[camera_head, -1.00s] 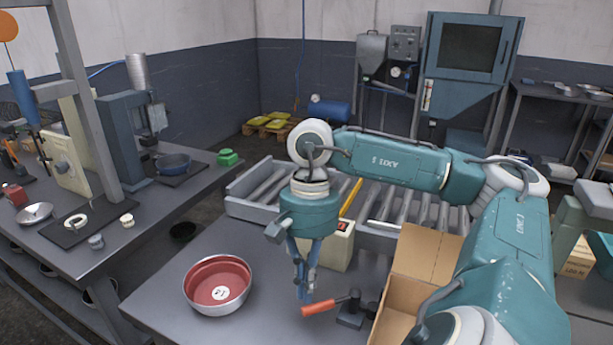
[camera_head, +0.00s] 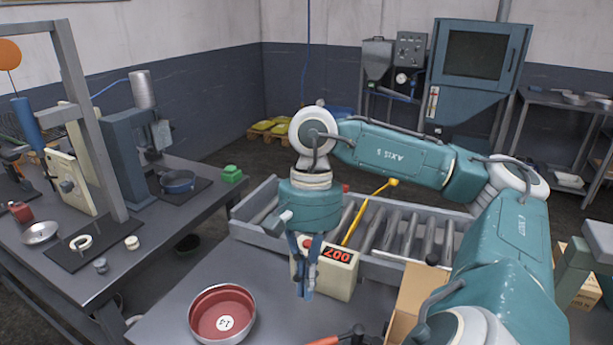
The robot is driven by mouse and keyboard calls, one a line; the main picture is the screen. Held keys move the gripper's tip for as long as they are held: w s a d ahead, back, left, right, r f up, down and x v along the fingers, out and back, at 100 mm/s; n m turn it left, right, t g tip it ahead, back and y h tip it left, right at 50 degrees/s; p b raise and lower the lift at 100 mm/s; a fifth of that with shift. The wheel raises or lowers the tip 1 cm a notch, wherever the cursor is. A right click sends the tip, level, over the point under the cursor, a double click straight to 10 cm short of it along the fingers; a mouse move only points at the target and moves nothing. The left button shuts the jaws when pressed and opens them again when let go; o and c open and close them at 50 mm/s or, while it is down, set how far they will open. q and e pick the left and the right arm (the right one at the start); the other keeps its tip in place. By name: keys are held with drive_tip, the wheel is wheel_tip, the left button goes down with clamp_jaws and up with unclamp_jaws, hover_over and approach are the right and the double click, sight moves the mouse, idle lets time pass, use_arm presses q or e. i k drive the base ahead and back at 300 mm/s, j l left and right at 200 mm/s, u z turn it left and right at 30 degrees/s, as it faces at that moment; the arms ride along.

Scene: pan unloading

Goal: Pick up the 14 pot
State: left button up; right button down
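The pot (camera_head: 206,300) is red inside with a silvery outer wall. It stands upright on the grey table at the bottom left of centre, and a round white label that seems to read 14 lies on its inside bottom. My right gripper (camera_head: 304,290) points down over the table, to the right of the pot and apart from it. Its fingers are seen nearly edge-on, so their opening does not show. I see nothing held in it. My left gripper is not in view.
A cream box with a red number display (camera_head: 338,280) stands just behind my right gripper. An orange-handled tool (camera_head: 325,341) and a cardboard box (camera_head: 408,297) are at the front right. A roller conveyor (camera_head: 390,258) runs behind.

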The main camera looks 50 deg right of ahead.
sight(225, 313)
drive_tip(key=k+j, duration=0.25)
drive_tip(key=j, duration=0.15)
drive_tip(key=k+j, duration=0.25)
drive_tip(key=j, duration=0.15)
drive_tip(key=k+j, duration=0.25)
drive_tip(key=j, duration=0.15)
drive_tip(key=k+j, duration=0.25)
drive_tip(key=j, duration=0.2)
